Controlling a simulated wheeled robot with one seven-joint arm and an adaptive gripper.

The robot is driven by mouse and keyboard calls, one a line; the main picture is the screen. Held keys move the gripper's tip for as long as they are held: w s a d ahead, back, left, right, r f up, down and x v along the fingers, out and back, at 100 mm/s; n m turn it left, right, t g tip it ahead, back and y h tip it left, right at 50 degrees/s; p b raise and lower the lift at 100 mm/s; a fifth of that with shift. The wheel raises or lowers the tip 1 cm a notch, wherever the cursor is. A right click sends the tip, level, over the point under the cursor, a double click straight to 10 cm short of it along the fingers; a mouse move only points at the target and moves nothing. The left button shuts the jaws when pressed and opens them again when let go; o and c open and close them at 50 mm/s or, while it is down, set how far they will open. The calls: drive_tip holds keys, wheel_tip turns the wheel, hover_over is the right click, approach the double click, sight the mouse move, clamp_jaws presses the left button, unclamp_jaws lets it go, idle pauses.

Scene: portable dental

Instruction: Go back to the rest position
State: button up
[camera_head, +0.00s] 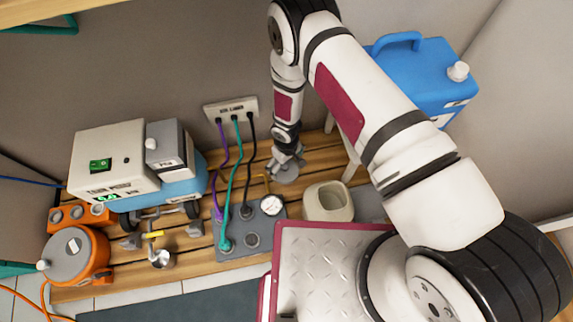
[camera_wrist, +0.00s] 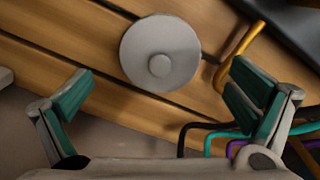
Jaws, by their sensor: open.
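My gripper (camera_head: 287,155) hangs at the end of my arm, low over the wooden slatted bench near the wall. In the wrist view its two teal-padded fingers (camera_wrist: 160,98) are spread wide with nothing between them. A grey round disc with a central knob (camera_wrist: 160,52) lies on the slats just beyond the fingers, apart from them. In the head view this grey disc (camera_head: 285,175) shows right under my gripper, partly covered by it.
A grey panel (camera_head: 262,232) with a gauge and purple, teal and black hoses stands left of my gripper. A beige container (camera_head: 328,202) is to the right. A blue jug (camera_head: 425,75) stands behind my arm. A white unit (camera_head: 108,155) and orange pot (camera_head: 75,255) are at left.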

wheel_tip(320, 180, up, 2)
drive_tip(key=shift+r+p, duration=0.1)
drive_tip(key=shift+p, duration=0.2)
idle(0.4)
